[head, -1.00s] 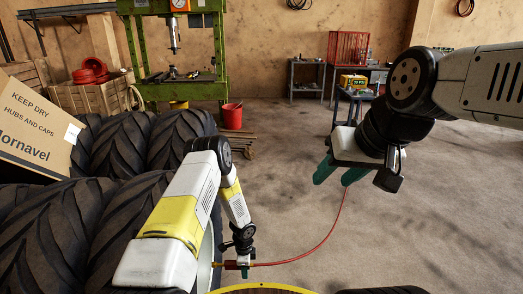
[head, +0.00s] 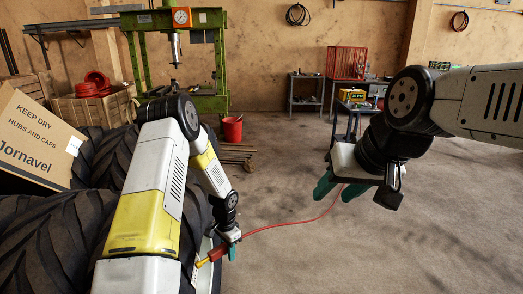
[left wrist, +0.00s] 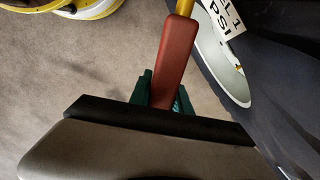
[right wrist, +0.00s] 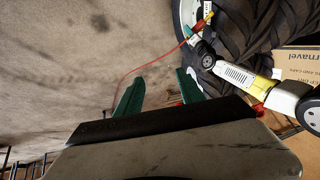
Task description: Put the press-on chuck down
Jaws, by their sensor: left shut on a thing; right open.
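The press-on chuck (head: 215,254) has a red handle and a brass-coloured stem. My left gripper (head: 232,248) is shut on its handle and holds it beside a pale wheel rim (head: 207,280) at the lower middle. In the left wrist view the red handle (left wrist: 175,62) sits between the green fingers, its stem pointing away beside the rim (left wrist: 222,55). Whether the stem touches anything I cannot tell. The chuck (right wrist: 203,22) also shows small in the right wrist view. My right gripper (head: 337,188) is open and empty, high over the floor at the right.
A red hose (head: 290,224) runs from the chuck toward the right gripper's side. Large black tyres (head: 50,240) fill the left, with a carton (head: 38,138) on them. A white tag (left wrist: 226,20) marked PSI hangs by the rim. A yellow rim (left wrist: 85,8) lies beyond. Open floor (head: 400,250) is at the right.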

